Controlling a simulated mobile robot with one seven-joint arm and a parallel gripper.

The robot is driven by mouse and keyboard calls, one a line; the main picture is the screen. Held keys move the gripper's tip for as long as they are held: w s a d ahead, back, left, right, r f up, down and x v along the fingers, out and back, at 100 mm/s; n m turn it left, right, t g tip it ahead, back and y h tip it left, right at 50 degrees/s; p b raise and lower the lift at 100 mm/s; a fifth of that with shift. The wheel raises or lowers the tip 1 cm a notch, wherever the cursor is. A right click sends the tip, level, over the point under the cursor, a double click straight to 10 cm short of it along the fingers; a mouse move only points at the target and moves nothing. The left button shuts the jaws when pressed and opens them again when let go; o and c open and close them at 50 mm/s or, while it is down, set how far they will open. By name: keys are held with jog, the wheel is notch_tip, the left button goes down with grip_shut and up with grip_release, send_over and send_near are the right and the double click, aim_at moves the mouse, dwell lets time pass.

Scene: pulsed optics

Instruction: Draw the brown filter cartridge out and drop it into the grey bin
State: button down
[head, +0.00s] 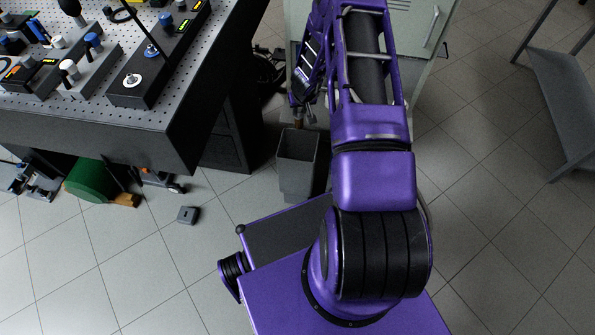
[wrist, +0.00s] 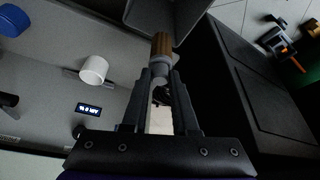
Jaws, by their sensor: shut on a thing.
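The brown filter cartridge (wrist: 161,44) with its grey end hangs from the tips of my gripper (wrist: 161,80), which is shut on that grey end. In the head view my gripper (head: 299,106) points down, with a small brown bit of the cartridge (head: 299,122) just below it. The grey bin (head: 299,180) stands on the floor beneath, open at the top. The cartridge appears at or just above the bin's far rim; the exact height is unclear. In the wrist view the bin's wall (wrist: 140,14) shows behind the cartridge.
A grey panel (wrist: 50,75) with a white knob (wrist: 93,69) and a blue knob (wrist: 13,20) is close on the left in the wrist view. The optics table (head: 150,135) stands left of the bin, a pale green cabinet (head: 425,60) behind. A small grey box (head: 188,215) lies on the floor.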

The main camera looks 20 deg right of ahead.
aim_at(302, 121)
jog(key=shift+d+f, duration=0.2)
jog(key=shift+f, duration=0.3)
jog(key=shift+d+f, duration=0.2)
jog(key=shift+f, duration=0.25)
jog(key=shift+f+b, duration=2)
jog(key=shift+f, duration=0.7)
jog(key=c, duration=0.6)
grip_release()
jog(key=shift+r, duration=0.1)
jog(key=p+v, duration=0.2)
jog(key=v, duration=1.5)
jog(key=shift+r, duration=0.15)
